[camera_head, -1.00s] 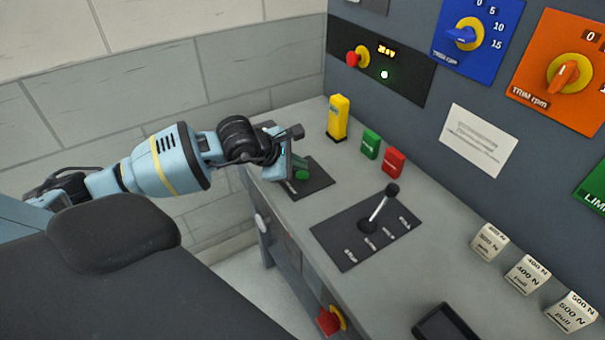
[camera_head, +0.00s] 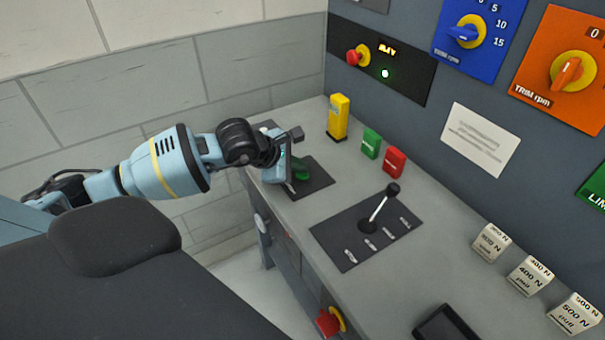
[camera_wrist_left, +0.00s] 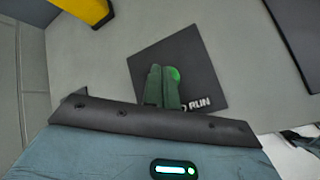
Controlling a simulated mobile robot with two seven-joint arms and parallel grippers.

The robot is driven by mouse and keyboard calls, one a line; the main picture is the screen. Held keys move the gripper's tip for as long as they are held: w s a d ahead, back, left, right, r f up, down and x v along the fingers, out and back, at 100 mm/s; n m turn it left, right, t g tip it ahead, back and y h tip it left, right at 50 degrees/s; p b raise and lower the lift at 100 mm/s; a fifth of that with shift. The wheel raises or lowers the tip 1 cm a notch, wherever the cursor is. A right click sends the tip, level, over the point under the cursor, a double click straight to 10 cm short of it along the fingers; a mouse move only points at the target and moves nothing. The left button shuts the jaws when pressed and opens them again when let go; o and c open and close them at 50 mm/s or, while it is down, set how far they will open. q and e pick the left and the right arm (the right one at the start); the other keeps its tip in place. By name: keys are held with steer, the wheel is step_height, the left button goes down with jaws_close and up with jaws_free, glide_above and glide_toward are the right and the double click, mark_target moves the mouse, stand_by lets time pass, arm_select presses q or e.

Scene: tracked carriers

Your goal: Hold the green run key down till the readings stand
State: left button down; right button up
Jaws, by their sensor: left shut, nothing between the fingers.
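The green run key (camera_head: 303,171) sits on a dark plate marked RUN (camera_wrist_left: 208,82) at the near left end of the console top. It also shows in the left wrist view (camera_wrist_left: 174,73), partly behind the fingertips. My left gripper (camera_head: 291,170) is shut and empty, its fingertips at the key. They overlap the key in the left wrist view (camera_wrist_left: 163,88). I cannot tell how far down the key is. My right gripper is not in view.
A yellow block (camera_head: 338,118), a green block (camera_head: 371,144) and a red block (camera_head: 394,162) stand behind the key. A lever (camera_head: 379,212) rises from a dark plate to the right. White weights (camera_head: 490,242) stand farther right. A red stop knob (camera_head: 329,321) is on the front.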

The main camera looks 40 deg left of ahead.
arm_select(q)
steer(key=shift+f, duration=0.35)
stand_by(0.4)
steer(key=shift+f+b, duration=0.25)
steer(key=shift+b, duration=0.1)
stand_by(1.1)
stand_by(0.9)
stand_by(1.0)
steer(key=shift+r, duration=0.15)
stand_by(0.4)
steer(key=shift+r+p, duration=0.45)
steer(key=shift+r, duration=0.4)
steer(key=shift+r, duration=0.1)
